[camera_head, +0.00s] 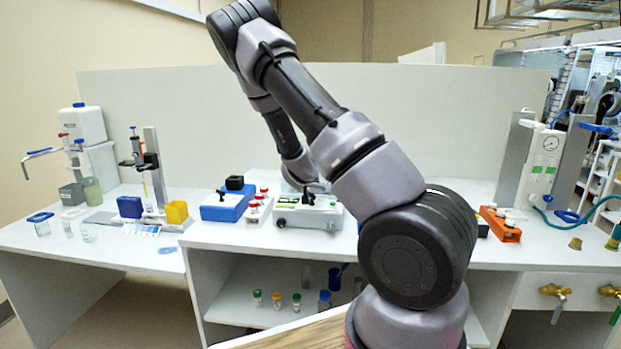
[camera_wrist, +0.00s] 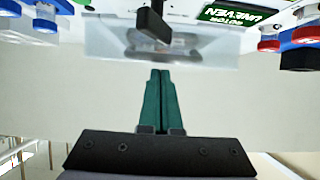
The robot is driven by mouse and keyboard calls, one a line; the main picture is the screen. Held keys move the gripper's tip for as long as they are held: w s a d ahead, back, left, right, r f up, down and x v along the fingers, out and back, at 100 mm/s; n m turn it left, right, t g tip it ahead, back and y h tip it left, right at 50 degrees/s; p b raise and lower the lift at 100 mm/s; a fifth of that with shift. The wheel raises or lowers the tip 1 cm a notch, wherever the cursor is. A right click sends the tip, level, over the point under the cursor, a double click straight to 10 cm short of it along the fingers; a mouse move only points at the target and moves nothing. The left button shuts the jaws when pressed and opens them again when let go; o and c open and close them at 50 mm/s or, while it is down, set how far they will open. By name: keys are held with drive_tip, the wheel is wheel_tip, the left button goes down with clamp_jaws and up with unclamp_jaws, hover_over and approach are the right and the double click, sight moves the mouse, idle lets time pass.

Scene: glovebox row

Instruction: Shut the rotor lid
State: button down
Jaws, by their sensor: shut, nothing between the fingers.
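The centrifuge is a white box (camera_head: 308,214) on the middle bench in the head view, with a small black knob on top. In the wrist view, a clear, greyish lid panel (camera_wrist: 205,40) spans the top middle, with a black handle-like piece (camera_wrist: 152,25) in front of it. The lid's exact angle is hard to tell. My gripper (camera_wrist: 160,72) has its green fingers pressed together, empty, pointing at the panel with a gap seeming to remain. In the head view my arm reaches down behind the centrifuge's front, and the fingers cannot be made out.
A green display (camera_wrist: 238,14) reads "ROTOR UNEVEN" upside down. A blue box (camera_head: 222,207) and a rack of red-capped vials (camera_head: 258,208) stand left of the centrifuge. An orange rack (camera_head: 500,224) stands to the right. Capped bottles (camera_head: 297,302) stand on the shelf below.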

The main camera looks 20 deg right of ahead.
drive_tip(key=shift+s+a+r, duration=0.1)
drive_tip(key=s+a+r+g+y, duration=0.2)
drive_tip(key=s+a+r+y, duration=0.3)
drive_tip(key=s+r, duration=0.5)
drive_tip(key=s+a+r+g+y, duration=0.1)
drive_tip(key=s+a+r+y, duration=0.2)
drive_tip(key=s+a+r, duration=0.55)
drive_tip(key=s+r+n, duration=0.1)
drive_tip(key=s+r, duration=0.4)
drive_tip(key=s, duration=0.5)
drive_tip(key=s+r+n+g, duration=0.1)
drive_tip(key=s+r, duration=0.4)
drive_tip(key=s, duration=0.5)
drive_tip(key=shift+a, duration=0.45)
